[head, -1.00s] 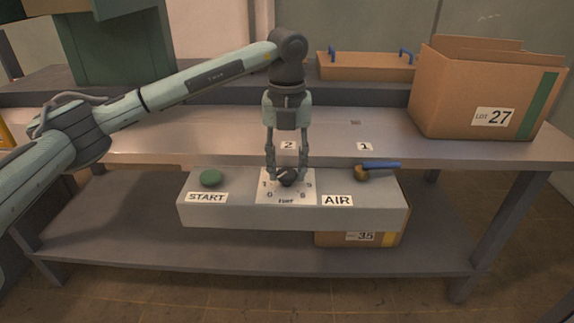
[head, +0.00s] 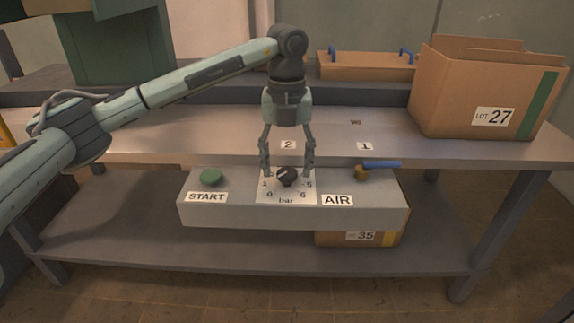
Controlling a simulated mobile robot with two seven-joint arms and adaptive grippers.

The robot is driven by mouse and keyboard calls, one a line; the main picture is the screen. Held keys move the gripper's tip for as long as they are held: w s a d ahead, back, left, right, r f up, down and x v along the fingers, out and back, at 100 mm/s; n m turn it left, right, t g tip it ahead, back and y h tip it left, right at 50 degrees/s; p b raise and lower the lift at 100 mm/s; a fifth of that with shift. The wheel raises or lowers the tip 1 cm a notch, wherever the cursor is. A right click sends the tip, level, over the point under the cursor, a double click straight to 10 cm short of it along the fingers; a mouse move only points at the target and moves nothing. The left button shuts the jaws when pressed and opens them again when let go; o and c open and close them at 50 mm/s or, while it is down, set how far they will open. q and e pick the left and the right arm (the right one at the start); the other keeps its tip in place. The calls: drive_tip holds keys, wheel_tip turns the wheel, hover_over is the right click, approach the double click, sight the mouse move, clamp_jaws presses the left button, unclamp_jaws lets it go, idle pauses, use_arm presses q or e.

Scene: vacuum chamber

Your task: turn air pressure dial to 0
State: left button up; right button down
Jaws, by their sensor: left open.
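The air pressure dial is a dark round knob (head: 287,177) on a white scale plate (head: 286,197) marked "bar", set on the grey control box (head: 232,213). The figures 0, 1, 5 and 6 show on the plate; the upper part is partly hidden. A pale mark shows on the knob's upper left side. My left gripper (head: 287,170) points down over the dial. Its fingers are open, one on each side of the knob and apart from it. My right gripper is not in view.
On the box, a green START button (head: 211,177) lies to the left and a blue-handled AIR valve (head: 380,164) to the right. A cardboard box marked LOT 27 (head: 460,95) stands on the bench (head: 200,140) at right. Another box (head: 360,238) is below.

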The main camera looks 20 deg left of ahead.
sight(287, 172)
use_arm(q)
wheel_tip(287, 172, up, 12)
drive_tip(key=shift+f, duration=0.25)
idle(0.4)
